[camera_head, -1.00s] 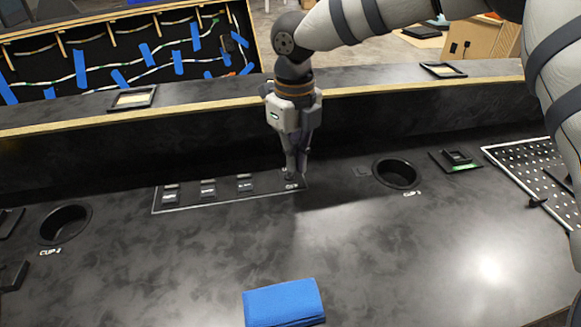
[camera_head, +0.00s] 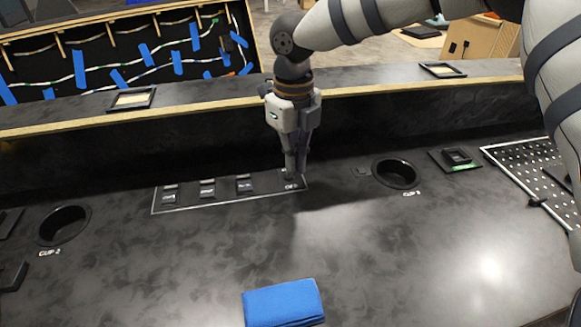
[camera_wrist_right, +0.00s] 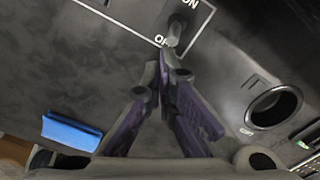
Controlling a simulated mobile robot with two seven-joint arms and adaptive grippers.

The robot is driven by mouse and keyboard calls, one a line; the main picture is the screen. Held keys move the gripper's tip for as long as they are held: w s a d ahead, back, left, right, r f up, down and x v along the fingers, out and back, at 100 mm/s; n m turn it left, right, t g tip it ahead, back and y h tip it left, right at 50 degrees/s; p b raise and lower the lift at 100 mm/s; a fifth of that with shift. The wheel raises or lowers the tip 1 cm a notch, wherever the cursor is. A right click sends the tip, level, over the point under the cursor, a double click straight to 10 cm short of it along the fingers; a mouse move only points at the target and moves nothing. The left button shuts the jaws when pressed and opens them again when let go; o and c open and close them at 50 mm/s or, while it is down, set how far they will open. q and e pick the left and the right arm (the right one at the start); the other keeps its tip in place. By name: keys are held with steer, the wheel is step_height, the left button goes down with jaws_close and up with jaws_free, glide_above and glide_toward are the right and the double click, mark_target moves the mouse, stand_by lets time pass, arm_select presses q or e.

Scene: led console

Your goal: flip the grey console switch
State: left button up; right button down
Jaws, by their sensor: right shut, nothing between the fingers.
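The grey console switch (camera_wrist_right: 174,34) shows in the right wrist view as a small toggle lever between ON and OFF labels. It sits at the right end of a white-outlined panel (camera_head: 226,198). My right gripper (camera_head: 294,176) points down at that end and hides most of the switch in the head view. In the right wrist view its fingertips (camera_wrist_right: 165,58) are together and empty, just beside the lever. I cannot tell whether they touch it. My left gripper is not in view.
Several black switches (camera_head: 207,189) line the same panel. A cup holder (camera_head: 397,174) lies to the right, another (camera_head: 63,226) to the left. A folded blue cloth (camera_head: 284,303) lies at the front. A raised ledge (camera_head: 225,94) runs behind. The console between cloth and panel is clear.

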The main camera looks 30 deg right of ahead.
steer(key=shift+f, duration=0.35)
steer(key=shift+f, duration=0.75)
